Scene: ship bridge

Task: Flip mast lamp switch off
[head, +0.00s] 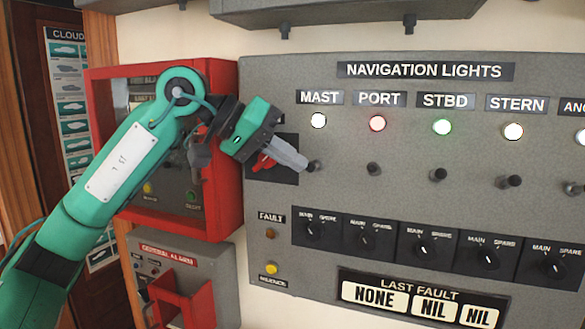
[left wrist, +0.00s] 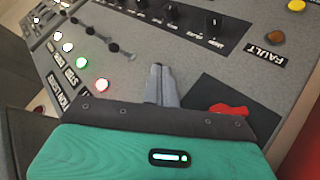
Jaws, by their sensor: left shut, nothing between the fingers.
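The navigation lights panel (head: 340,200) fills the right of the head view. The MAST lamp (head: 318,121) glows white below its MAST label (head: 320,97). The mast switch (head: 314,166) is a small dark toggle under that lamp. My left gripper (head: 305,165) is shut and empty, with its fingertips right beside the mast switch; I cannot tell whether they touch. In the left wrist view the shut fingers (left wrist: 158,72) reach toward the panel, and they hide the mast switch. My right gripper is not in view.
PORT (head: 374,169), STBD (head: 438,175) and STERN (head: 510,182) switches stand in a row to the right, their lamps lit. MAIN/SPARE knobs (head: 311,230) sit below. A red-framed box (head: 228,215) and a general alarm box (head: 215,265) are at the left.

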